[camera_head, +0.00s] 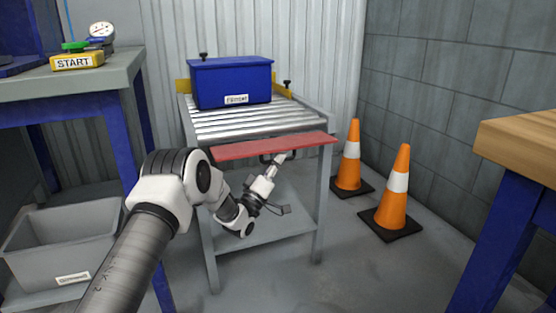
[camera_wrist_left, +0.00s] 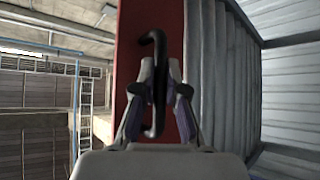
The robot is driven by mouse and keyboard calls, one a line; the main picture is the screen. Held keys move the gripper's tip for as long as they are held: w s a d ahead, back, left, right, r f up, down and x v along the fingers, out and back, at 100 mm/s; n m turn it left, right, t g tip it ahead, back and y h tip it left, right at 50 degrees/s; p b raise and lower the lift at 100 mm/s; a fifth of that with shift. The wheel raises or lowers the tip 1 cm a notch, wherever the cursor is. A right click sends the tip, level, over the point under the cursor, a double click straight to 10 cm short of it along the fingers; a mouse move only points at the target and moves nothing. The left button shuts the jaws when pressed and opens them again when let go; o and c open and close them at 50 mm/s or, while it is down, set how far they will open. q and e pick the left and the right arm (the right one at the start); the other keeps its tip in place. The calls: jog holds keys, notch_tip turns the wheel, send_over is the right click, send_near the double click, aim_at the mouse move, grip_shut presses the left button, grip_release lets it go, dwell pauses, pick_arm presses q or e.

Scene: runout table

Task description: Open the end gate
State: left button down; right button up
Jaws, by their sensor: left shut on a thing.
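The end gate (camera_head: 240,149) is a red bar across the near end of the roller table (camera_head: 331,128). In the left wrist view the red gate (camera_wrist_left: 132,30) runs up and down the picture, with a black handle (camera_wrist_left: 157,50) on it. My left gripper (camera_head: 280,159) is at the gate's front face, right of its middle. In the left wrist view the left gripper (camera_wrist_left: 163,75) has its fingers on either side of the handle, shut on it. The gate stands across the ends of the rollers. My right gripper is not in view.
A blue crate (camera_head: 215,82) sits on the rollers behind the gate. Two orange cones (camera_head: 350,165) (camera_head: 395,190) stand on the floor to the right. A wooden-topped bench (camera_head: 520,140) is at far right. A grey bin (camera_head: 50,250) is at lower left, below a bench with a START box (camera_head: 77,62).

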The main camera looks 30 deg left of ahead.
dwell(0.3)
pick_arm(q)
jog(key=c, duration=1.2)
grip_release()
jog(key=v, duration=1.2)
jog(key=shift+d, duration=0.1)
